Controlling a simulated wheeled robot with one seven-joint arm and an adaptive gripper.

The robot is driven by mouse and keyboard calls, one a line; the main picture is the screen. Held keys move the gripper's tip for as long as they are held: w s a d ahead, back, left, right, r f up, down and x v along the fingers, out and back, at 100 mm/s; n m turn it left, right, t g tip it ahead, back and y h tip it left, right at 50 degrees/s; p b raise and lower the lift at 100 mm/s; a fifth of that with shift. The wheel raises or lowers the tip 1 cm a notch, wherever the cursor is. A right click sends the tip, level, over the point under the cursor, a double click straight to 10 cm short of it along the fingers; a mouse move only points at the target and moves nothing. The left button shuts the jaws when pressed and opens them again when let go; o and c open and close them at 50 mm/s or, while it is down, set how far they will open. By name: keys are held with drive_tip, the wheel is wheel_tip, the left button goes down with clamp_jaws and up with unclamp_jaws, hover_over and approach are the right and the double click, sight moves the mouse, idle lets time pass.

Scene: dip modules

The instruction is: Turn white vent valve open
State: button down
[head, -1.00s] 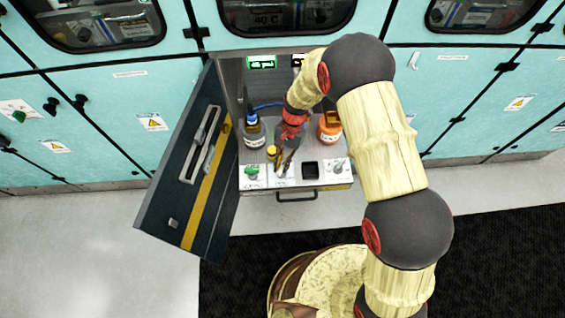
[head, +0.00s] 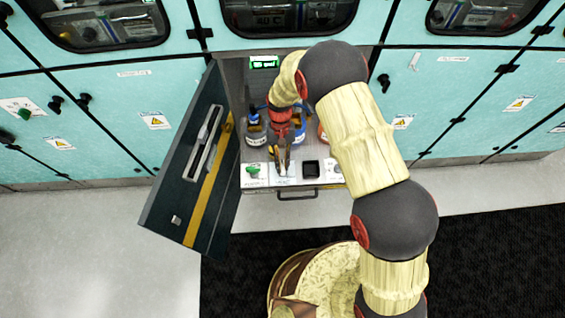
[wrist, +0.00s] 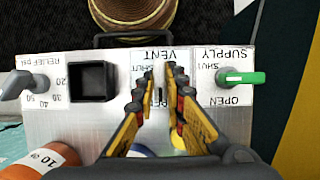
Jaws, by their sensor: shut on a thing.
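The vent station is on a metal panel with a VENT label in the wrist view. My gripper (wrist: 161,74) points down at it, with its two yellow-and-black fingers on either side of the white vent valve (wrist: 161,84). It is shut on the valve's handle, which the fingers mostly hide; I cannot tell the handle's angle. In the head view my gripper (head: 283,160) is over the panel, between the green valve and the black square recess, and the vent valve is hidden there.
The green supply valve (wrist: 240,77) and the grey relief knob (wrist: 17,85) flank the vent. A black square recess (wrist: 92,82) lies between vent and relief. Bottles, one orange-topped (wrist: 52,160), stand behind the panel. An open dark cabinet door (head: 190,165) stands at left.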

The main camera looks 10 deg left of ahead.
idle(0.3)
drive_tip(key=c, duration=1.9)
unclamp_jaws()
drive_tip(key=shift+o, duration=0.3)
drive_tip(key=v, duration=1.2)
